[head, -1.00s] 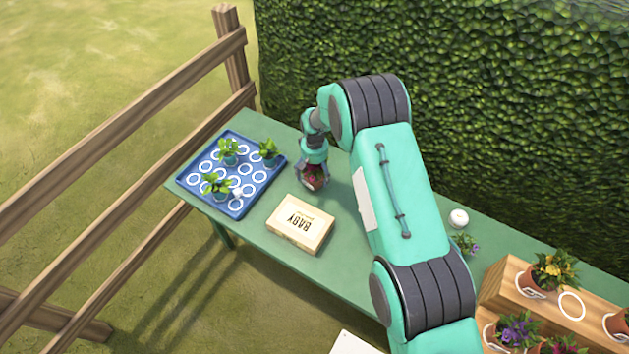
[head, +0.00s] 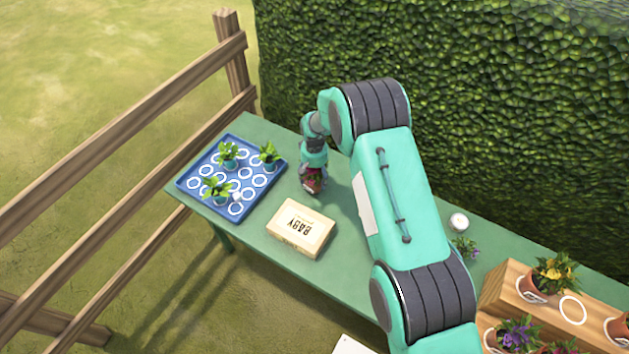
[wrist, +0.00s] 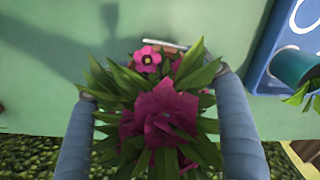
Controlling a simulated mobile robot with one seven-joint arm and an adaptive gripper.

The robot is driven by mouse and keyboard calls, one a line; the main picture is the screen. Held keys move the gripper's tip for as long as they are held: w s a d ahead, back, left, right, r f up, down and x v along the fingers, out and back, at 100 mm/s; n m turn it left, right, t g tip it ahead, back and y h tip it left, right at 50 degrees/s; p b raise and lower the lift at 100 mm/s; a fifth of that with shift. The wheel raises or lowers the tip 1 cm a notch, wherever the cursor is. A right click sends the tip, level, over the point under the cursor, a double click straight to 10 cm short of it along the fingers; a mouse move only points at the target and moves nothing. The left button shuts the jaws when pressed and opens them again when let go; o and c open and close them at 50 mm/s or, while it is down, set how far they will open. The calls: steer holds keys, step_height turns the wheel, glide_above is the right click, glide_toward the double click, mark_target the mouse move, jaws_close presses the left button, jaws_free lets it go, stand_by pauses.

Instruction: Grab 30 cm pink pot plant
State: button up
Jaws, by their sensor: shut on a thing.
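The pot is mostly hidden under the leaves in the wrist view. In the head view the plant (head: 316,184) is small and partly covered by the gripper. I cannot tell whether the pot touches the table.
A blue tray (head: 186,183) with white rings holds three green plants at the left. A cream box (head: 300,228) lies just in front of my gripper. A wooden stepped stand (head: 497,285) with potted flowers is at the right. A hedge runs behind the table.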

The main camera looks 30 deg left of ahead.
steer(key=shift+r, duration=0.2)
steer(key=shift+r, duration=4.85)
